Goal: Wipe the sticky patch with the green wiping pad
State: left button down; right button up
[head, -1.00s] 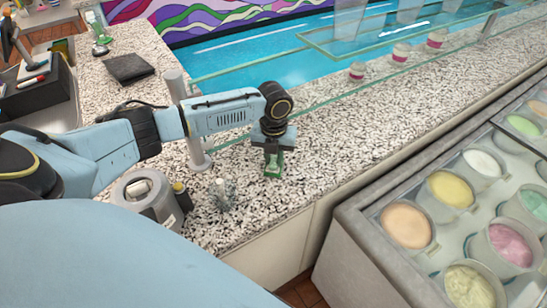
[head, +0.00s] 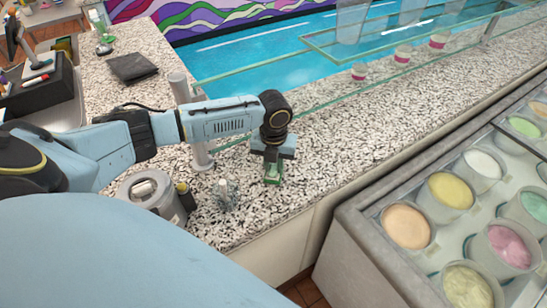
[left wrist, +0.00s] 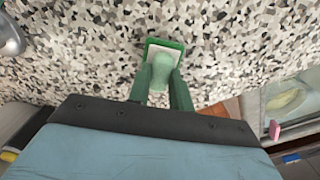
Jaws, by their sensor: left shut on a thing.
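My left gripper (head: 272,168) points down over the speckled counter (head: 330,143) and is shut on the green wiping pad (head: 273,180). In the left wrist view the pad (left wrist: 180,46) shows as a green rim around a pale top, with a light green handle between my fingers (left wrist: 162,82). The pad is at or close above the counter surface; I cannot tell whether it touches. I cannot make out the sticky patch in either view. My right gripper is not in view.
A grey round container (head: 150,192) and a small clear object (head: 226,194) stand left of the gripper. A post (head: 190,120) and glass panel are behind my arm. Ice cream tubs (head: 407,226) fill the freezer at the right. Small cups (head: 403,54) stand farther back.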

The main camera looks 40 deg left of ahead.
pick_arm(q)
jog(key=shift+w+a+f+b, duration=0.1)
jog(key=shift+w+a+b, duration=0.2)
jog(key=shift+w, duration=0.25)
jog(key=shift+w+a+b, duration=0.15)
jog(key=shift+w+b, duration=0.25)
jog(key=shift+w, duration=0.15)
jog(key=shift+s+d+p, duration=0.15)
jog(key=shift+s+p, duration=0.25)
jog(key=shift+s+d+p, duration=0.2)
jog(key=shift+s+p, duration=0.1)
jog(key=shift+s, duration=0.15)
jog(key=shift+s+d+p, duration=0.2)
jog(key=shift+s+p, duration=0.05)
jog(key=shift+s, duration=0.2)
jog(key=shift+w, duration=0.1)
jog(key=shift+w+a+b, duration=0.3)
jog(key=shift+w+b, duration=0.2)
jog(key=shift+w, duration=0.1)
jog(key=shift+w+a+b, duration=0.25)
jog(key=shift+w+b, duration=0.2)
jog(key=shift+w, duration=0.15)
